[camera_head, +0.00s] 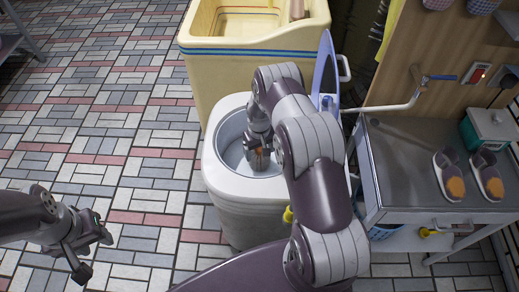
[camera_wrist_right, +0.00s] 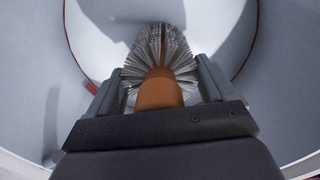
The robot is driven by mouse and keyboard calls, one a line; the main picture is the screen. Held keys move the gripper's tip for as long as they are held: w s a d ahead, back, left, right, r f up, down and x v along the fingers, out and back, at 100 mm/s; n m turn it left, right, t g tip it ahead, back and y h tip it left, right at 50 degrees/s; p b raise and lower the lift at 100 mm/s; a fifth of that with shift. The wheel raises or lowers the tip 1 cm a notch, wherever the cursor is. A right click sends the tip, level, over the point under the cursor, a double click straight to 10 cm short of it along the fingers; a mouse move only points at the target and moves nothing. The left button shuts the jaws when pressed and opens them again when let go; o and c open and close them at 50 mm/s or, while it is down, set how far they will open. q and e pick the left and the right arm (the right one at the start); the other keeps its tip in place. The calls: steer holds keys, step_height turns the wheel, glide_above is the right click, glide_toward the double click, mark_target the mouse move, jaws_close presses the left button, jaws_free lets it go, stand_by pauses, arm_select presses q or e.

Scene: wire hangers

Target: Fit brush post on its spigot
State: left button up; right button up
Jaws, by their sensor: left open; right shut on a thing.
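My right gripper (camera_head: 258,152) reaches down into the round white tub (camera_head: 243,218) of a small washer. It is shut on the brush post (camera_head: 262,161), which has an orange-brown core. In the right wrist view the gripper (camera_wrist_right: 160,85) has a finger on each side of the brush post (camera_wrist_right: 158,52), whose pale bristles fan out around the core. The spigot is not visible; the post and gripper cover the middle of the tub floor. I cannot tell whether the post touches it. My left gripper (camera_head: 92,243) is open and empty over the tiled floor at the lower left.
A yellow basin (camera_head: 225,65) stands behind the washer. The washer's blue lid (camera_head: 326,70) stands raised at the back. To the right is a metal table (camera_head: 400,150) with two shoes (camera_head: 447,176) and a green box (camera_head: 487,128). The left floor is mostly clear.

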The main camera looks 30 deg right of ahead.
steer(key=shift+f, duration=0.3)
steer(key=o, duration=0.9)
steer(key=shift+r, duration=0.15)
step_height(320, 180, up, 12)
steer(key=shift+a+r+p, duration=0.1)
steer(key=shift+r+p, duration=0.15)
steer(key=shift+p, duration=0.3)
